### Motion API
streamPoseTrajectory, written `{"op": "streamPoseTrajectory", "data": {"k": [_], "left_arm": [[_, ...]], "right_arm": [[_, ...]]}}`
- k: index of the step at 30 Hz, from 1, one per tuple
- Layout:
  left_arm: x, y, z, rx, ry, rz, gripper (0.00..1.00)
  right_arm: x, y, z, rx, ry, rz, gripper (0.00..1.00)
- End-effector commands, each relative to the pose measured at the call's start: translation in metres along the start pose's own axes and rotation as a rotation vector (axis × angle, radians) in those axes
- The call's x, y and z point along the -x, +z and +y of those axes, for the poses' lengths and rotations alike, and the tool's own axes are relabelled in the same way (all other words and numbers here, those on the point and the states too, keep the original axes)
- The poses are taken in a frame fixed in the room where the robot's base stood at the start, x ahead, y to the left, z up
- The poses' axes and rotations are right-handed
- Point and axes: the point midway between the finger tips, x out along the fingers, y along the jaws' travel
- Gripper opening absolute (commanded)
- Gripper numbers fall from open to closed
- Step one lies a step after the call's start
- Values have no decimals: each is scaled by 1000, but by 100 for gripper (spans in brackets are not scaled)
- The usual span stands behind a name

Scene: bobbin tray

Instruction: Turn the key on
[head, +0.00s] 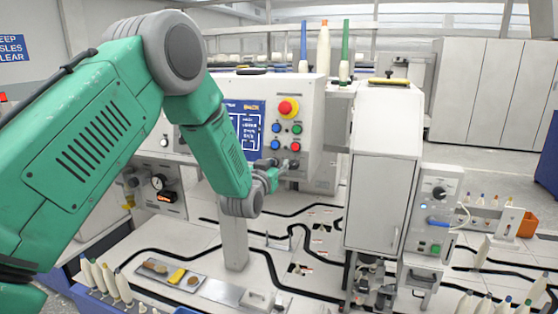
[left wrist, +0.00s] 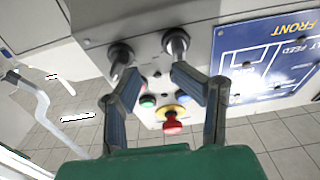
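The white control panel (head: 312,115) stands behind my left forearm, with a red emergency button on a yellow base (head: 288,108) and several coloured buttons. Two dark-collared metal switch fittings stick out low on it; in the left wrist view they are a left fitting (left wrist: 120,57) and a right fitting (left wrist: 177,43). Which one holds the key I cannot tell. My left gripper (head: 277,172) is close to these fittings. In the left wrist view the gripper (left wrist: 154,74) has its fingers apart, empty between the tips, each tip near one fitting. My right gripper is not seen.
A blue display (head: 246,122) is left of the buttons. A white cabinet (head: 380,195) stands to the right, with a small control box (head: 437,195) beside it. Below are a tray (head: 203,285) of small parts and several cream bobbins (head: 108,278). Thread cones (head: 324,50) stand on top.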

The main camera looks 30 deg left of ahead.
Motion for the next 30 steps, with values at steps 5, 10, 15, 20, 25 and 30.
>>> {"op": "streamPoseTrajectory", "data": {"k": [5, 10, 15, 20, 25, 30], "left_arm": [[-18, 2, -6, 4, 0, 3, 31], [-16, -1, 0, -2, -2, 3, 31], [-14, -4, 6, -9, -2, 5, 14], [-13, -5, 8, -7, 2, 8, 0], [-14, -6, 7, -2, 8, 11, 0], [-15, -7, 7, -4, 6, 14, 0]], "right_arm": [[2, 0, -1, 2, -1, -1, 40], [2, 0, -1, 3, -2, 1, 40], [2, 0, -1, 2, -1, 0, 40], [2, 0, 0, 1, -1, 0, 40], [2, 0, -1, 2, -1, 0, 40], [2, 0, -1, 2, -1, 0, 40]]}}
